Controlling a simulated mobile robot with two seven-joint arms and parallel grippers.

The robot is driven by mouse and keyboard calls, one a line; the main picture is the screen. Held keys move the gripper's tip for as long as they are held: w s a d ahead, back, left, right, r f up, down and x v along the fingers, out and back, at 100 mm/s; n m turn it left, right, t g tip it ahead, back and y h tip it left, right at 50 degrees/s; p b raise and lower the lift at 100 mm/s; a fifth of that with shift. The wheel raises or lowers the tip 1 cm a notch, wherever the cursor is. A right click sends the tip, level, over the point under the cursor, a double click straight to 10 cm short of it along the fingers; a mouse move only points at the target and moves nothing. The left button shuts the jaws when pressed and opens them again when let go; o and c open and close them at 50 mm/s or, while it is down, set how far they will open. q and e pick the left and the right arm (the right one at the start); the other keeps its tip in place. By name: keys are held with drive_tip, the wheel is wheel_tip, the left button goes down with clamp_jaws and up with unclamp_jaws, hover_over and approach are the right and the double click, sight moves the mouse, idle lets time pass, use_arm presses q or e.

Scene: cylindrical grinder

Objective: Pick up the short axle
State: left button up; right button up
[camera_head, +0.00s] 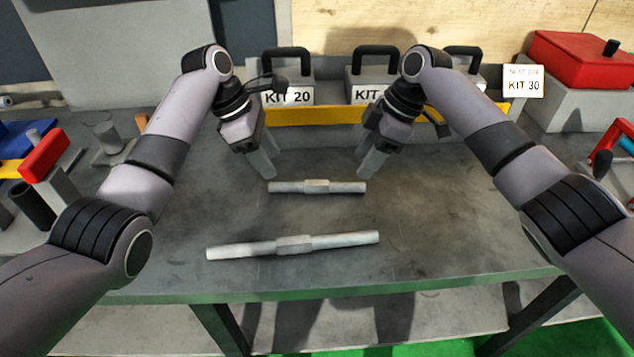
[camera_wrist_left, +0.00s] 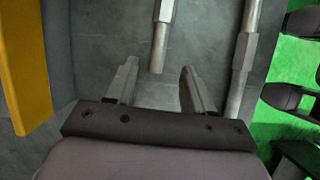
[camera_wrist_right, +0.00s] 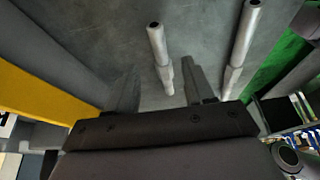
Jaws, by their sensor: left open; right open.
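The short axle (camera_head: 317,187) is a light grey metal rod with a thicker middle, lying flat on the grey table. A similar, longer axle (camera_head: 293,245) lies nearer the table's front edge. My left gripper (camera_head: 265,172) is open and empty above the left end of the short axle. In the left wrist view, that end of the short axle (camera_wrist_left: 160,45) lies between the finger lines. My right gripper (camera_head: 369,168) is open and empty near the right end.
Grey kit boxes with black handles stand behind a yellow strip (camera_head: 330,115) at the back. A red box (camera_head: 580,62) is at the back right. Red-handled tools (camera_head: 45,155) and cylinders stand at the left. The table around the axles is clear.

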sight(285, 183)
use_arm(q)
drive_tip(key=shift+f, duration=0.1)
use_arm(e)
drive_tip(key=shift+f, duration=0.1)
use_arm(q)
drive_tip(key=shift+x, duration=3.55)
use_arm(e)
drive_tip(key=shift+x, duration=3.55)
use_arm(q)
clamp_jaws()
use_arm(e)
clamp_jaws()
drive_tip(key=shift+w, duration=0.1)
use_arm(q)
drive_tip(key=shift+w, duration=0.1)
